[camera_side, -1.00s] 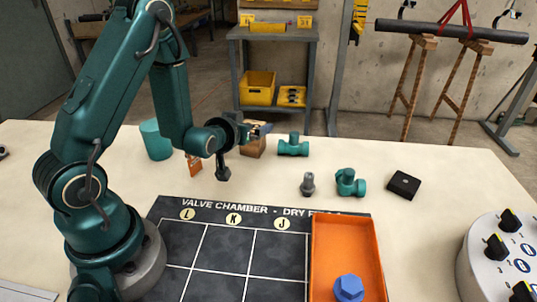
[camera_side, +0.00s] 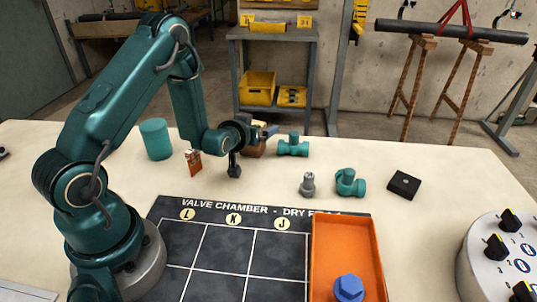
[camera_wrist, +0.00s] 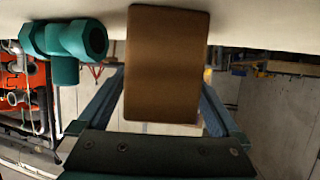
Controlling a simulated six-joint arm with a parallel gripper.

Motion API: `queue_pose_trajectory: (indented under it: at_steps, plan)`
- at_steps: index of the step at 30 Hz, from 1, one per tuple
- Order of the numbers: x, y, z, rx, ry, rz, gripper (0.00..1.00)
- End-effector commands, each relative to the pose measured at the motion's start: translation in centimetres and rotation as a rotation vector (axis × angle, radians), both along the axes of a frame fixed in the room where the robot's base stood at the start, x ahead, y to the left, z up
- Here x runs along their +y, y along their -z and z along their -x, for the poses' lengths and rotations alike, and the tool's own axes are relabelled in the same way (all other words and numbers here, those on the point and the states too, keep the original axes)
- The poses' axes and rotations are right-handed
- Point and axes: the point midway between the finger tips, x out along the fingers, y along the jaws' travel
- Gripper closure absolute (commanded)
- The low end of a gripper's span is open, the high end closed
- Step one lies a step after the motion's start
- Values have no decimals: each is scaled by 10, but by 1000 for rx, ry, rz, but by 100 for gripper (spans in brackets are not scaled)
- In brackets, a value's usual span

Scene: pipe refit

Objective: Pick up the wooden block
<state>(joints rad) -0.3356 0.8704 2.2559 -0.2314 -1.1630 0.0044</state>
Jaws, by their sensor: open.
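The wooden block (camera_side: 257,151) stands on the table in the side view, mostly hidden behind my wrist and gripper. In the wrist view the brown wooden block (camera_wrist: 166,65) stands large and close, between the two fingers. My gripper (camera_side: 268,132) is open and at the block's upper part in the side view.
A green tee fitting (camera_side: 293,146) stands just right of the block. A grey fitting (camera_side: 308,184), a green valve piece (camera_side: 350,183) and a black box (camera_side: 404,184) lie farther right. An orange tray (camera_side: 345,240) holds a blue hex piece. A green cylinder (camera_side: 156,139) and an orange-brown piece (camera_side: 194,162) stand left.

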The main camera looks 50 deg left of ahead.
Motion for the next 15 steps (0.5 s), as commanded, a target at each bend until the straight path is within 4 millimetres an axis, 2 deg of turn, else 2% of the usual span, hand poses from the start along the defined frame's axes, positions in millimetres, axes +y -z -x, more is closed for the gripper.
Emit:
queue_pose_trajectory:
  at_steps: [2, 3, 9, 15]
  plan:
    - [0, 0, 0, 0, 0, 0, 4]
    - [0, 0, 0, 0, 0, 0, 19]
    - [0, 0, 0, 0, 0, 0, 94]
    - [0, -1, 0, -2, 0, 0, 94]
